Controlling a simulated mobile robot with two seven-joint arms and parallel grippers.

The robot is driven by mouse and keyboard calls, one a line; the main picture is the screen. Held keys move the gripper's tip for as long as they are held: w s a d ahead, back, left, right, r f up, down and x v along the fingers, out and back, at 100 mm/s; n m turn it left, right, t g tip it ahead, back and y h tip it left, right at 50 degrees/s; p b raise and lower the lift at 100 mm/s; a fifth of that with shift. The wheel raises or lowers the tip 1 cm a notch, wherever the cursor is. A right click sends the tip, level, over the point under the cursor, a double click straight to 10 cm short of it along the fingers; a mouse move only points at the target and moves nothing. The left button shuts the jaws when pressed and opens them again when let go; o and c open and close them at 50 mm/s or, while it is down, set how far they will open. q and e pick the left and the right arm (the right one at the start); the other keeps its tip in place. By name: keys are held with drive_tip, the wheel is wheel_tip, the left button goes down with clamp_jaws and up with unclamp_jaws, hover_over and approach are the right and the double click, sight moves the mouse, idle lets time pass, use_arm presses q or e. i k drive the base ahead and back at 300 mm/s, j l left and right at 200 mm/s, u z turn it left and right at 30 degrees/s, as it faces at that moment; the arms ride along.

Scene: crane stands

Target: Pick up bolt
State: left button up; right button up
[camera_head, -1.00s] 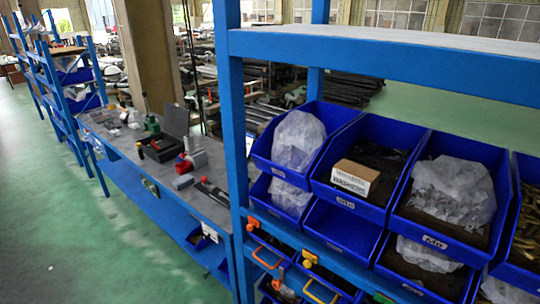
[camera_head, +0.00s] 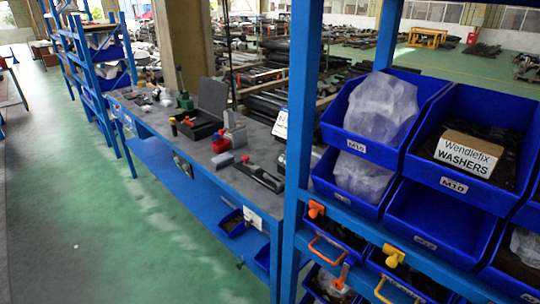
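I cannot pick out a single loose bolt in the head view. Blue bins on the blue shelf rack at the right hold small parts. One upper bin (camera_head: 358,147) holds a clear plastic bag (camera_head: 381,108); its contents are not clear. The bin beside it (camera_head: 450,180) holds a cardboard box labelled Wendlefix WASHERS (camera_head: 467,153) and dark small parts behind it. Below them, one bin holds another plastic bag (camera_head: 362,178), and the bin to its right (camera_head: 432,217) looks empty. Neither of my grippers is in view.
A blue rack post (camera_head: 297,130) stands between the bins and a long workbench (camera_head: 228,182). The bench carries an open dark case (camera_head: 203,122), a red item (camera_head: 220,143) and tools. Orange and yellow handles (camera_head: 325,249) stick out below the bins. Green floor (camera_head: 110,240) at the left is mostly clear.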

sight(266, 176)
drive_tip(key=i+j+z, duration=0.15)
drive_tip(key=i+j, duration=0.15)
drive_tip(key=i+j+z, duration=0.1)
drive_tip(key=i+j, duration=0.2)
drive_tip(key=i+j+z, duration=0.15)
drive_tip(key=j, duration=0.3)
drive_tip(key=i+j+z, duration=0.1)
drive_tip(key=i+j, duration=0.25)
drive_tip(key=i+j+z, duration=0.15)
drive_tip(key=j, duration=0.3)
drive_tip(key=i+j+z, duration=0.1)
drive_tip(key=i+j, duration=0.2)
drive_tip(key=j, duration=0.15)
drive_tip(key=i+j+z, duration=0.15)
drive_tip(key=i+j, duration=0.15)
drive_tip(key=i+j+z, duration=0.15)
drive_tip(key=j, duration=0.35)
drive_tip(key=i, duration=0.1)
